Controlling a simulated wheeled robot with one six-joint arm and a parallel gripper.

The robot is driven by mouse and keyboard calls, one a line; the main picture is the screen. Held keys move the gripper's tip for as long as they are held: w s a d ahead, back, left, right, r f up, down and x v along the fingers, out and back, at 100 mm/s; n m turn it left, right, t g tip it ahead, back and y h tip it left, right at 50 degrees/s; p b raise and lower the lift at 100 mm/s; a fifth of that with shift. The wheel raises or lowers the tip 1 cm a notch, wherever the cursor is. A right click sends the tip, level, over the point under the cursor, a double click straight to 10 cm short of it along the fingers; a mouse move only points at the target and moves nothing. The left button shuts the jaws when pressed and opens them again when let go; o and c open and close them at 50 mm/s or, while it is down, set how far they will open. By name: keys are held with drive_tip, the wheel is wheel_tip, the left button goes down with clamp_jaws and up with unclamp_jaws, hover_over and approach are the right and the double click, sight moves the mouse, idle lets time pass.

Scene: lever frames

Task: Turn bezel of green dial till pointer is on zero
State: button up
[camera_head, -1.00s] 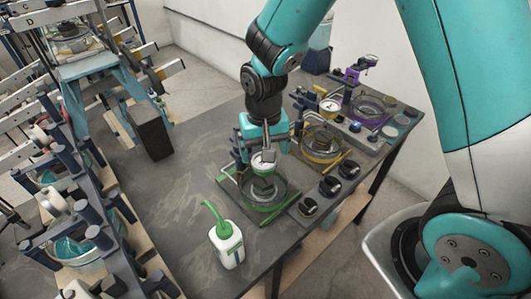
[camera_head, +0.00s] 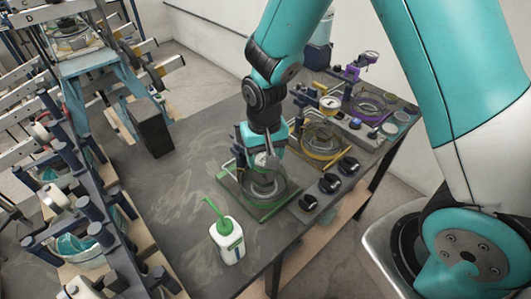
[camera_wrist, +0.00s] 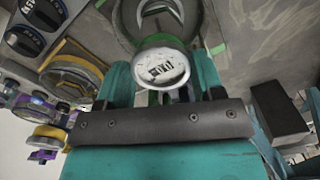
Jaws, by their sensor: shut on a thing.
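The green dial (camera_wrist: 160,67) shows a white face with dark marks inside a pale grey bezel in the wrist view. I cannot make out where its pointer stands relative to zero. My gripper (camera_head: 264,161) is over the green-edged stand on the bench, shut on the bezel of the green dial. In the wrist view its teal fingers lie on either side of the dial. In the head view my gripper hides most of the dial, and only a small pale part of it shows.
A white bottle with a green spout (camera_head: 228,240) stands in front of the stand. Black knobs (camera_head: 329,183) are close on the right. A yellow-ringed station (camera_head: 322,141) and a purple-ringed one (camera_head: 370,105) stand behind. A dark block (camera_head: 150,128) is at left. The bench between is clear.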

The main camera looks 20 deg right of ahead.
drive_tip(key=shift+n, duration=0.8)
drive_tip(key=o, duration=0.9)
drive_tip(key=shift+r, duration=0.15)
wheel_tip(320, 180, up, 17)
drive_tip(key=b, duration=0.2)
drive_tip(key=shift+r+b, duration=0.15)
drive_tip(key=shift+b, duration=0.25)
drive_tip(key=s+a+n+y, duration=0.1)
drive_tip(key=s+n, duration=0.1)
drive_tip(key=s, duration=0.4)
drive_tip(key=s+a+f+n+y+b, duration=0.1)
drive_tip(key=s+n, duration=0.1)
drive_tip(key=s, duration=0.4)
drive_tip(key=s+a+n+y+b, duration=0.1)
drive_tip(key=s+a+n+y, duration=0.1)
drive_tip(key=s, duration=0.4)
drive_tip(key=shift+s+a+f+n, duration=0.1)
drive_tip(key=shift+s+f+n, duration=0.05)
drive_tip(key=shift+s+n, duration=0.15)
